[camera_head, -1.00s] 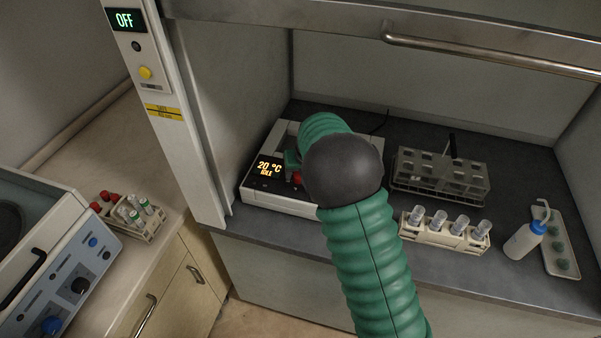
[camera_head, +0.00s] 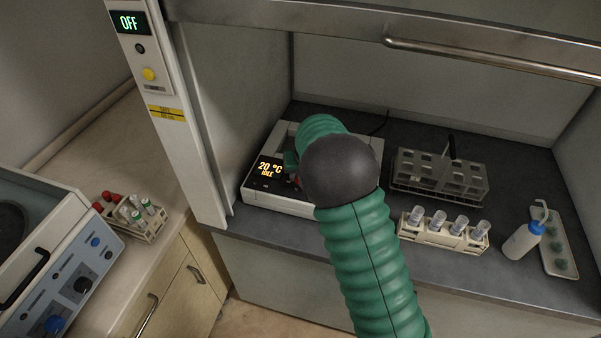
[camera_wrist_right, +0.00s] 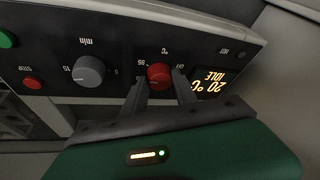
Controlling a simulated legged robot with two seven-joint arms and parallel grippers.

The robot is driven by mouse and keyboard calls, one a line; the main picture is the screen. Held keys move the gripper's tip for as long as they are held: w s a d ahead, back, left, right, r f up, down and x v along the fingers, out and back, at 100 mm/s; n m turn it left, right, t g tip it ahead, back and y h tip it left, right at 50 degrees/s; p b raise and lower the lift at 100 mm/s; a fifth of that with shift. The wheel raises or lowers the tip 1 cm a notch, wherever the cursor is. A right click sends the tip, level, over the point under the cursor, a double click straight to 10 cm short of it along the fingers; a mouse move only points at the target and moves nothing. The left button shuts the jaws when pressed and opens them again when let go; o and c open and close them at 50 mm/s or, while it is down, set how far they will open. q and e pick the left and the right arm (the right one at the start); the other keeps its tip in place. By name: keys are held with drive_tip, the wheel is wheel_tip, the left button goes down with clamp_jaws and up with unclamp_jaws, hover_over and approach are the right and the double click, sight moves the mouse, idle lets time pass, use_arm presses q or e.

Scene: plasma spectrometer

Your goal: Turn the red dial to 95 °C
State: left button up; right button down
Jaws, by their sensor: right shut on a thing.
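The white heating device (camera_head: 277,206) stands in the fume hood. Its display (camera_head: 270,168) reads 20 °C IDLE; the display also shows, upside down, in the right wrist view (camera_wrist_right: 212,84). The red dial (camera_wrist_right: 159,76) is on the device's front panel, between the grey dial and the display. My right gripper (camera_wrist_right: 160,84) has its two dark fingers on either side of the red dial and is shut on it. In the head view my green right arm hides most of the panel and the gripper's tips. My left gripper is not in view.
A grey minute dial (camera_wrist_right: 89,75), a red stop button (camera_wrist_right: 32,82) and a green button (camera_wrist_right: 6,39) share the panel. A grey rack (camera_head: 440,175), a vial rack (camera_head: 443,233) and a wash bottle (camera_head: 524,238) stand to the right in the hood.

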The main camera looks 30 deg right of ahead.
drive_tip(key=m+p, duration=0.1)
drive_tip(key=p, duration=0.1)
drive_tip(key=m+h+p, duration=0.1)
drive_tip(key=p, duration=0.1)
drive_tip(key=m+p, duration=0.1)
drive_tip(key=p, duration=0.1)
drive_tip(key=shift+w+a+r+m+g, duration=0.1)
drive_tip(key=shift+a+r+m+g, duration=0.1)
drive_tip(key=shift+r+m+g, duration=0.1)
drive_tip(key=shift+w+f+m+g+h+p, duration=0.1)
drive_tip(key=shift+f+m+g+h+p, duration=0.15)
drive_tip(key=shift+m+h+p, duration=0.6)
drive_tip(key=shift+m+y, duration=0.25)
drive_tip(key=shift+m, duration=0.1)
drive_tip(key=c, duration=1)
unclamp_jaws()
drive_tip(key=v, duration=1.6)
drive_tip(key=shift+r+b, duration=0.3)
drive_tip(key=shift+b, duration=0.05)
